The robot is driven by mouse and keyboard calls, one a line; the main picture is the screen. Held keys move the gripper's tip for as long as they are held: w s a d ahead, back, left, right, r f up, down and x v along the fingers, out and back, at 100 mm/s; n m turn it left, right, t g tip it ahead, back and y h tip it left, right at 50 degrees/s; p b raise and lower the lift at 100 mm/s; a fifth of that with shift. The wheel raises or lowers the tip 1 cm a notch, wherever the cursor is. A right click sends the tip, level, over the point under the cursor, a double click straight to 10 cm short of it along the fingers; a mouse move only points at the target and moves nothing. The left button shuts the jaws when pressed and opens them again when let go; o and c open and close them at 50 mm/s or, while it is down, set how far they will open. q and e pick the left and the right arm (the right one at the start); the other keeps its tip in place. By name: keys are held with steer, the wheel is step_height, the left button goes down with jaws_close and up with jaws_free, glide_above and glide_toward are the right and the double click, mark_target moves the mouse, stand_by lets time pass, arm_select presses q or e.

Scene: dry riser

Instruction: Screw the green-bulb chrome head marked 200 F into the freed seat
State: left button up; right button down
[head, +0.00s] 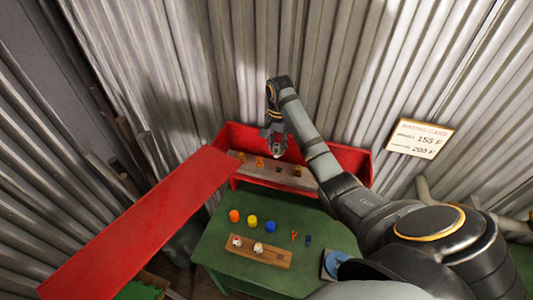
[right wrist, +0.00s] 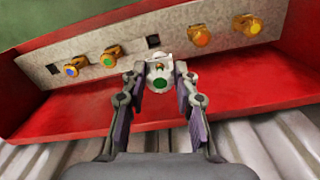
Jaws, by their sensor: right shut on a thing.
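My right gripper (head: 274,138) is shut on a chrome head with a green bulb (right wrist: 160,78), held between its two fingertips in the right wrist view. Its 200 F mark cannot be read. The head sits in front of the grey panel strip (right wrist: 175,49) in the open red box (head: 348,158). A dark square opening (right wrist: 153,41) shows just beyond the held head, between the brass heads. I cannot tell whether the held head touches the panel. Brass heads with blue (right wrist: 72,70), green (right wrist: 108,60), orange (right wrist: 200,36) and yellow (right wrist: 248,25) bulbs are on the strip. My left gripper is out of view.
A long red panel (head: 140,225) slants left of the box. A card (head: 419,138) on the wall reads 155 F and 200 F.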

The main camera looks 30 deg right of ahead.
steer(key=shift+d+r, duration=0.15)
steer(key=shift+s+d+r, duration=0.1)
steer(key=shift+s+d, duration=0.05)
steer(key=shift+s, duration=0.1)
step_height(320, 180, down, 3)
steer(key=shift+s+f+b, duration=0.15)
steer(key=shift+b, duration=0.2)
steer(key=shift+s+f, duration=0.1)
steer(key=shift+f, duration=0.25)
steer(key=shift+s+d+f, duration=0.1)
steer(key=shift+f, duration=0.4)
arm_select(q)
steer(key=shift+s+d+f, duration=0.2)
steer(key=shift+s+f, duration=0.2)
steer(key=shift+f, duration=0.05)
arm_select(e)
steer(key=shift+f, duration=0.25)
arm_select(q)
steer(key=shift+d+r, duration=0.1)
